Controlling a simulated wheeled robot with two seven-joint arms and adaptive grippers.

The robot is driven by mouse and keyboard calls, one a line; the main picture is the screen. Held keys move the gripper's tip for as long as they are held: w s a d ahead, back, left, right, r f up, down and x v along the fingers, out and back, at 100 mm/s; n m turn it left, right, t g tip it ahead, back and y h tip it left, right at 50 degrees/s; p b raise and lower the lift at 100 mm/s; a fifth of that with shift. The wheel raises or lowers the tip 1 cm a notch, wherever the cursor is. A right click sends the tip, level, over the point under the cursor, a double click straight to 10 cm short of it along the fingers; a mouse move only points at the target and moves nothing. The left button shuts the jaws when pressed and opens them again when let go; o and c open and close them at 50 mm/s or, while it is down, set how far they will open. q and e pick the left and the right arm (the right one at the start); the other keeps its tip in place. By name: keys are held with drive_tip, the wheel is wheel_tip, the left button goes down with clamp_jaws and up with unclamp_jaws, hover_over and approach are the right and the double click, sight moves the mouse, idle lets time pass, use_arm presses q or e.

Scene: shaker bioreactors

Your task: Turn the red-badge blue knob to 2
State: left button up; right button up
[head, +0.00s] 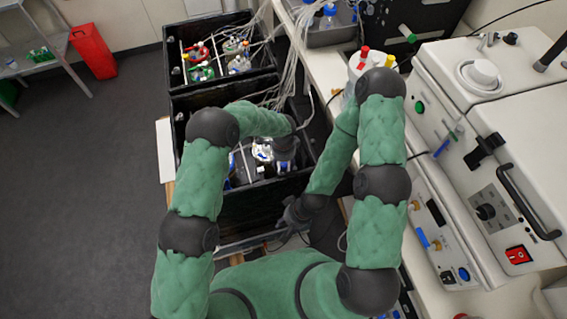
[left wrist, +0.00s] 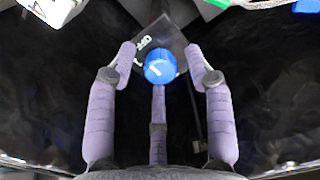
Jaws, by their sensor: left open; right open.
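The blue knob (left wrist: 159,67), with a white pointer line, sits on a small dark plate (left wrist: 165,38) with white markings in the left wrist view. Gaps show between the side fingers and the knob. In the head view my left gripper (head: 286,158) is over the nearer black box, and the knob cannot be made out. My right gripper (head: 293,216) is open and empty, lower down.
The nearer black box (head: 240,208) holds glass vessels with tubing. A farther black box (head: 222,50) holds vessels with red and green parts. White instruments (head: 520,115) line the bench at right. A red bin (head: 93,50) stands on the open floor at left.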

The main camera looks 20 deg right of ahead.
use_arm(q)
drive_tip(key=shift+f, duration=0.1)
clamp_jaws()
idle(0.3)
